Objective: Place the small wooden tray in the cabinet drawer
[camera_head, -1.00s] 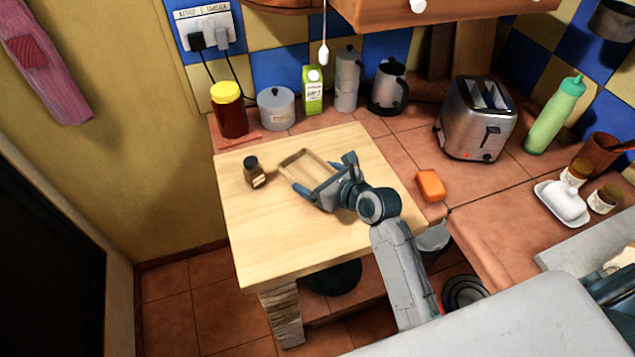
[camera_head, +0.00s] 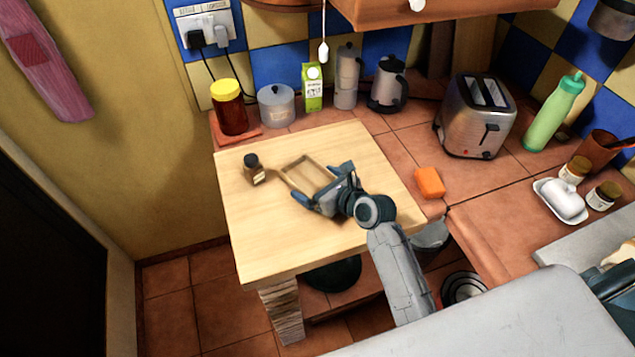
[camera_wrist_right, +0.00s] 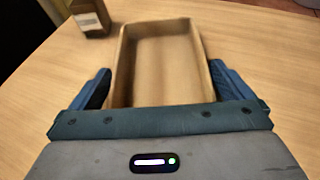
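The small wooden tray (camera_head: 290,178) is a shallow open box lying on the light wood table. Its near end is partly hidden by my right gripper (camera_head: 325,184) in the head view. In the right wrist view the empty tray (camera_wrist_right: 165,102) lies between the two blue fingers of the right gripper (camera_wrist_right: 163,85). The fingers are wide apart, one beside each long wall; firm contact is not clear. A wooden cabinet front (camera_head: 375,12) with white knobs shows at the top of the head view, mostly cut off; I cannot tell whether a drawer is open. My left gripper is out of view.
An orange block (camera_head: 430,182) and a toaster (camera_head: 476,118) are on the tiled counter to the right. The table's front left (camera_head: 262,240) is clear.

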